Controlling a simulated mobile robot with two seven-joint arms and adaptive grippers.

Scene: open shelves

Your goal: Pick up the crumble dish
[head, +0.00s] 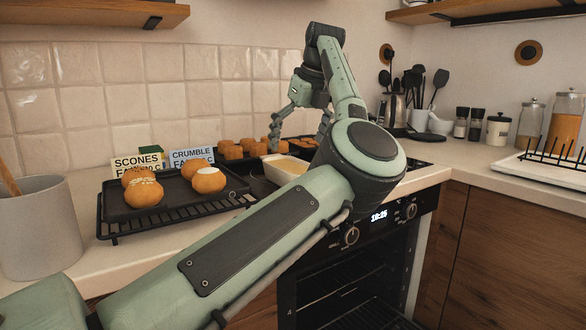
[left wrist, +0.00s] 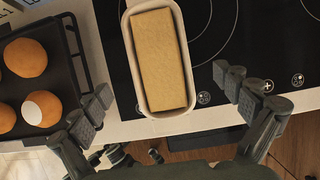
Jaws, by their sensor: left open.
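The crumble dish (head: 283,171) is a pale rectangular dish with a flat golden-tan filling, by the left edge of the hob on the counter. In the left wrist view the dish (left wrist: 158,60) lies upright in the picture. My left gripper (head: 299,131) is above the dish, pointing down. In the left wrist view its open fingers (left wrist: 163,90) are apart on either side of the dish's near end, with nothing between them held. My arm hides part of the dish in the head view. My right gripper is not in view.
A dark tray of round scones (head: 145,193) stands on a black rack to the left, near a grey pot (head: 42,226). Another tray of small buns (head: 233,153) is behind the dish. Signs (head: 190,158) lean behind. The black oven (head: 350,275) is below the counter.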

